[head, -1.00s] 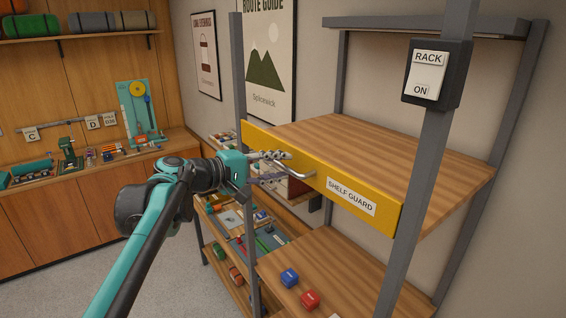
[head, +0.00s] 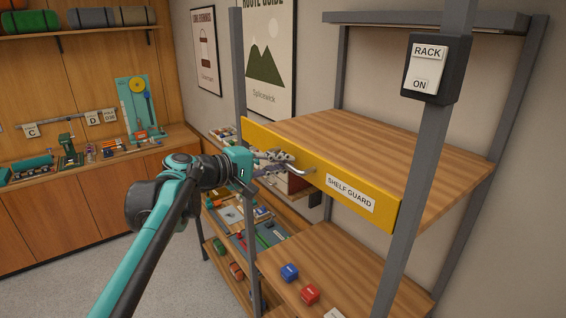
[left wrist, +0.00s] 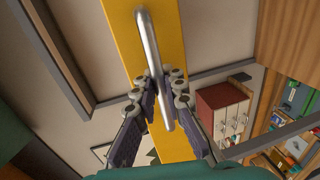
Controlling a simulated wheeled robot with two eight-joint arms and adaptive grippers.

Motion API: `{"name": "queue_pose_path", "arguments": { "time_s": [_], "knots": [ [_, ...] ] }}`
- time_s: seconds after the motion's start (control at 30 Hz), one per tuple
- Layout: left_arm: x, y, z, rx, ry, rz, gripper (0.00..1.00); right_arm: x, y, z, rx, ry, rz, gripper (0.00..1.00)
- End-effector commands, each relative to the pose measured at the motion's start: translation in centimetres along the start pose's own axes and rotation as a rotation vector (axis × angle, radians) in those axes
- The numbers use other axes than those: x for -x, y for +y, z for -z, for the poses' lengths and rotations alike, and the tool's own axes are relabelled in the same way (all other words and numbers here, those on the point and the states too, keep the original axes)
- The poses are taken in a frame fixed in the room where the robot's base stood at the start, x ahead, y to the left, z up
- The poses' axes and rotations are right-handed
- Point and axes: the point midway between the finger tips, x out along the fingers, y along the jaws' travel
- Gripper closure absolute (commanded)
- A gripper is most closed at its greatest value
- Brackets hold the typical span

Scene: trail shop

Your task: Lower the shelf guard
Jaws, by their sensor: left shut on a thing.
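The yellow shelf guard (head: 375,205) is a long bar with a "SHELF GUARD" label, across the front edge of the rack's upper wooden shelf. It stands upright along that edge. Its metal handle (head: 304,170) sticks out left of the label. My left gripper (head: 283,158) is at the handle, with its fingers closed around it. In the left wrist view the handle (left wrist: 149,45) runs between the two fingers, in front of the yellow guard (left wrist: 115,20). My right gripper is out of view.
The grey rack post (head: 420,170) stands at the right and carries a "RACK ON" switch (head: 425,67). A workbench (head: 70,220) stands at the far left.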

Motion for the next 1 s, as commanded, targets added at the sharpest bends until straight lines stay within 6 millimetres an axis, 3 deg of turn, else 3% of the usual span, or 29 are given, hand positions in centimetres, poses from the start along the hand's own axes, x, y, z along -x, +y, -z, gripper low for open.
{"name": "queue_pose_path", "arguments": {
  "time_s": [0.03,0.2,0.33,0.7,0.73,0.8,1.0],
  "knots": [
    [-0.3,-1.6,-0.1,-0.002,-0.002,0.004,1.00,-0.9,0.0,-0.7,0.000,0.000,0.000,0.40],
    [-1.2,-5.8,-0.1,-0.002,-0.002,0.004,1.00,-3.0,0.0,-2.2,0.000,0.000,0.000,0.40],
    [-1.6,-7.6,-0.1,-0.002,-0.002,0.004,1.00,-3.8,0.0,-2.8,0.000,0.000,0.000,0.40],
    [-1.6,-8.1,-0.2,-0.005,-0.005,0.009,1.00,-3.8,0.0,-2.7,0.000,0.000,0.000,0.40],
    [-1.6,-8.1,-0.2,-0.005,-0.005,0.009,0.85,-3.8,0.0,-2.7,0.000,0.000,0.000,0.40],
    [-1.6,-8.1,-0.2,-0.005,-0.005,0.008,0.68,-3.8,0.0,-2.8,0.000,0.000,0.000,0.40],
    [-1.6,-8.0,-0.1,-0.003,-0.003,0.006,0.68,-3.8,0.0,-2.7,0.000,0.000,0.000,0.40]
  ]
}}
